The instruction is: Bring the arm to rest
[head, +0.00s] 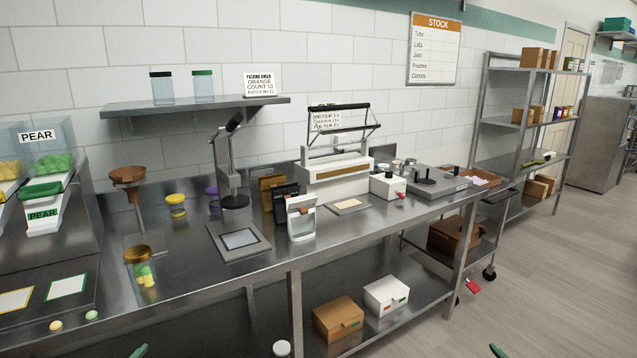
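A green tip, apparently of my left gripper (138,351), shows at the bottom edge, left of centre. A similar green tip, apparently of my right gripper (497,351), shows at the bottom edge, right of centre. The rest of both is outside the picture, so whether they are open or shut and what they hold cannot be seen. Both tips appear in front of the steel counter (185,275), apart from the things on it. A clear jar (146,277) with a copper-coloured top and yellow and green pieces inside stands on the counter.
Pear dispensers (44,214) stand at left, near a loose yellow gummy (56,326) and green gummy (91,315). A stand press (236,200), white sealer (335,172) and dark grey machine (430,183) line the counter. Boxes (338,318) sit on the lower shelf. Right floor is largely open.

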